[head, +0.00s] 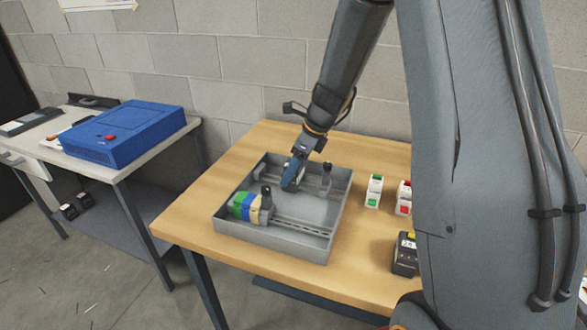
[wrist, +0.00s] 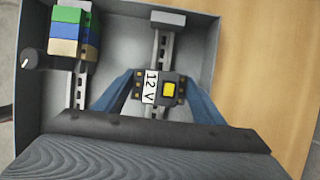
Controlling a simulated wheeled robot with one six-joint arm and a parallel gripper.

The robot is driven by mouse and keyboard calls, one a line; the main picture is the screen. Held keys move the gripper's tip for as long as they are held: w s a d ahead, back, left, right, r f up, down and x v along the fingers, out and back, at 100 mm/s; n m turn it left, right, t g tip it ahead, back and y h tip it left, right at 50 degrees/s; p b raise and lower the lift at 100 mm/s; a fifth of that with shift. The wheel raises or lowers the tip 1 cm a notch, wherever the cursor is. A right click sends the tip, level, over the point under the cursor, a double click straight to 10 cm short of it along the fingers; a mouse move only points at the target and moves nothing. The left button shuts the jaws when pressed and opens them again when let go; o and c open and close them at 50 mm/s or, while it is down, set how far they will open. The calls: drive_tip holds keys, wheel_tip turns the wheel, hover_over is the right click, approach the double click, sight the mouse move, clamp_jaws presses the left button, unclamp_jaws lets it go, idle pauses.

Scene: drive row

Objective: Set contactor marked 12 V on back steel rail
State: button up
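The contactor marked 12 V (wrist: 160,87) is dark, with a white label and a yellow square. In the wrist view it sits between the two blue fingers of my gripper (wrist: 160,82), which meet its sides. The back steel rail (wrist: 164,45) runs beneath it and shows beyond it. I cannot tell whether the contactor touches the rail or is just above it. In the head view my gripper (head: 290,184) reaches down into the grey tray (head: 270,243) over the back rail; the contactor is mostly hidden there.
White blocks (head: 374,191) and another dark contactor (head: 405,256) stand right of the tray. A blue case (head: 125,132) lies on the left table.

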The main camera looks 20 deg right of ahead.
drive_tip(key=o, duration=0.4)
drive_tip(key=shift+r, duration=0.1)
drive_tip(key=b+v, duration=0.1)
drive_tip(key=v, duration=0.6)
drive_tip(key=shift+r, duration=0.35)
